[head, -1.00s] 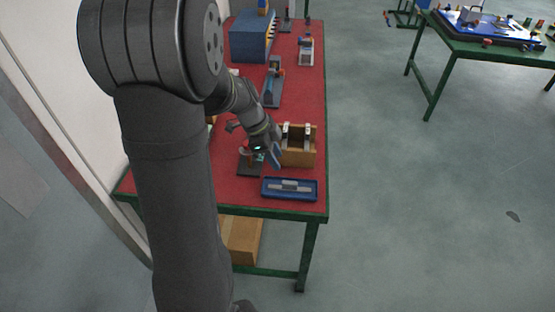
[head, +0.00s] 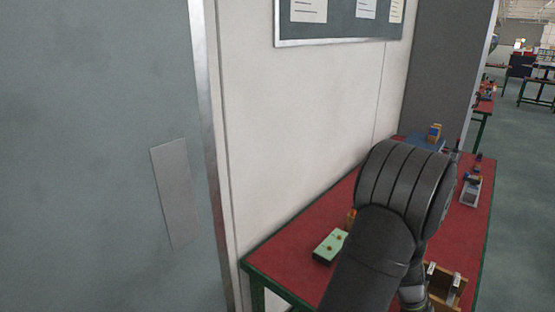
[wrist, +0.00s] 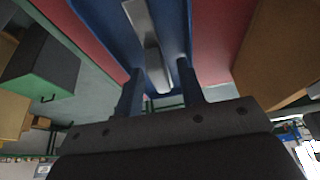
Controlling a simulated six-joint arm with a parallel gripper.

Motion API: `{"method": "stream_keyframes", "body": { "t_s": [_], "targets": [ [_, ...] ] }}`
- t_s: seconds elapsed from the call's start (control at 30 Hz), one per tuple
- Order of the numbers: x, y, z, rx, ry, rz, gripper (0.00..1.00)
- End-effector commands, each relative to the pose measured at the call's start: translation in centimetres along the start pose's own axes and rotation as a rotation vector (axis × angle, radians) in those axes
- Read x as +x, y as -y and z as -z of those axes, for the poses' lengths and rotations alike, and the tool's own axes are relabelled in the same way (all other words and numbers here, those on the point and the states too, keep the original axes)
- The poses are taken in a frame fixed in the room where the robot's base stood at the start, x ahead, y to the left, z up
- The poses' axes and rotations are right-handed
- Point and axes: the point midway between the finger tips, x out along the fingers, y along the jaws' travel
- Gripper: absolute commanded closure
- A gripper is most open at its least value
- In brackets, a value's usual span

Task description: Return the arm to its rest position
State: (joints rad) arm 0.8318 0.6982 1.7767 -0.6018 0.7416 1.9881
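My gripper (wrist: 160,70) shows in the wrist view with its two dark fingers spread apart and nothing held between them. A blue tray (wrist: 102,22) with a grey metal bar (wrist: 150,45) in it lies past the fingertips. I cannot tell the exact gap between tray and fingers. In the head view, my arm reaches down over the red-topped table (head: 322,262); the gripper itself is hidden or out of frame there.
A wooden box (head: 460,292) with metal parts stands right of my arm; it seems to show also in the wrist view (wrist: 275,50). A pale green block (head: 330,246) lies left of the arm. A wall (head: 300,130) borders the table, and a blue case (head: 424,143) is farther back.

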Motion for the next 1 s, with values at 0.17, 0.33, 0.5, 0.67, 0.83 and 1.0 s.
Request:
{"method": "stream_keyframes", "body": {
  "t_s": [0.17,0.33,0.5,0.67,0.83,1.0],
  "targets": [
    [-2.2,0.1,0.8,0.002,0.000,0.004,0.64],
    [-3.2,0.1,1.2,0.000,-0.001,0.002,0.64],
    [-3.4,0.1,1.3,0.000,0.000,0.001,0.64],
    [-3.4,0.1,1.3,0.000,0.000,0.001,0.64],
    [-3.0,0.0,1.1,-0.001,-0.001,-0.001,0.64],
    [-1.1,-0.1,0.3,-0.002,0.000,-0.004,0.64]
  ]
}}
